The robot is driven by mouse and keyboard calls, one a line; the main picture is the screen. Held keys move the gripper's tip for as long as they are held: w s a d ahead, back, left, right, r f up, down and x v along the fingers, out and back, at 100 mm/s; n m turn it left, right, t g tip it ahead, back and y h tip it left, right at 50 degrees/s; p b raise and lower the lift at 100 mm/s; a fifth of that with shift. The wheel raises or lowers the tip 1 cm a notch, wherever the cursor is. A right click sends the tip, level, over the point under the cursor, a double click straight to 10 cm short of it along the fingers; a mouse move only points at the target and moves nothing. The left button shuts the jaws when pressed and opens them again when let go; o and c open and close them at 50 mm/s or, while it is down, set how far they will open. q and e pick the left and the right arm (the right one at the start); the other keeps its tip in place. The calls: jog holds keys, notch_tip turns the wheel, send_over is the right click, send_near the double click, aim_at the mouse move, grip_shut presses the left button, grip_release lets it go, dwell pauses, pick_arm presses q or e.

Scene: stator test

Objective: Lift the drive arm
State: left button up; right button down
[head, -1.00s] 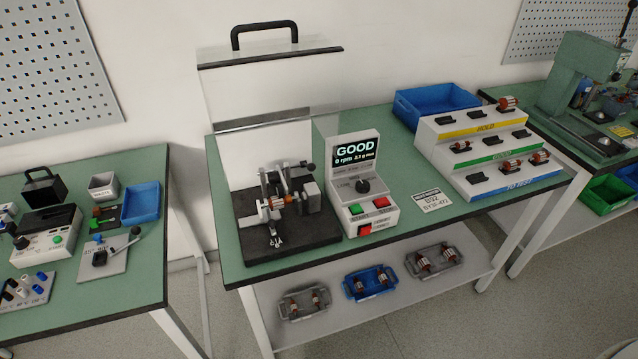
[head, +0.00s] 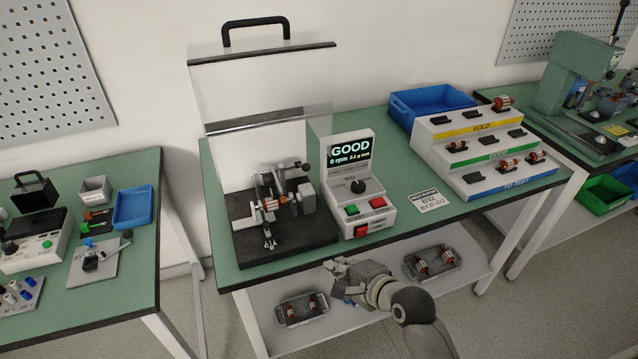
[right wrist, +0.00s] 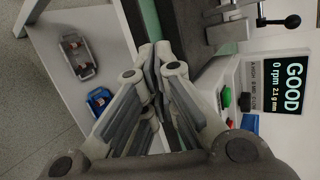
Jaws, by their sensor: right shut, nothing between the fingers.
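The balancing machine (head: 285,238) stands on a black base at the left of the middle table. A red-and-silver rotor (head: 272,204) lies across its supports. A grey arm with a black knob (head: 305,167) is at the machine's upper right; I take it for the drive arm. The black knob also shows at the top right of the right wrist view (right wrist: 292,20). My right gripper (head: 335,267) is shut and empty, in front of the table's front edge and below the machine, apart from it. In the right wrist view its fingers (right wrist: 158,58) are together. My left gripper is not in view.
The control box (head: 360,190) reads GOOD, 0 rpm, just right of the machine. A clear guard (head: 262,85) is raised behind it. A stepped rack (head: 480,150) holds rotors at the right. Grey trays (head: 432,263) sit on the lower shelf.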

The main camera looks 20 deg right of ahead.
jog(key=w+d+r+m+t+h, duration=0.1)
jog(key=w+d+r+m+t, duration=0.45)
jog(key=w+m, duration=0.5)
jog(key=shift+m+g, duration=0.45)
jog(key=shift+m, duration=0.3)
jog(key=x, duration=0.8)
jog(key=shift+a+r, duration=0.2)
jog(key=shift+r, duration=0.05)
jog(key=shift+w+a+r+p, duration=0.25)
jog(key=shift+a+r+p, duration=0.05)
jog(key=shift+r+p, duration=0.25)
jog(key=shift+w+a+r+p, duration=0.25)
jog(key=shift+w+r+p, duration=0.05)
jog(key=shift+r+p, duration=0.2)
jog(key=shift+w+a+r, duration=0.15)
jog(key=shift+a+r, duration=0.3)
jog(key=shift+r, duration=0.1)
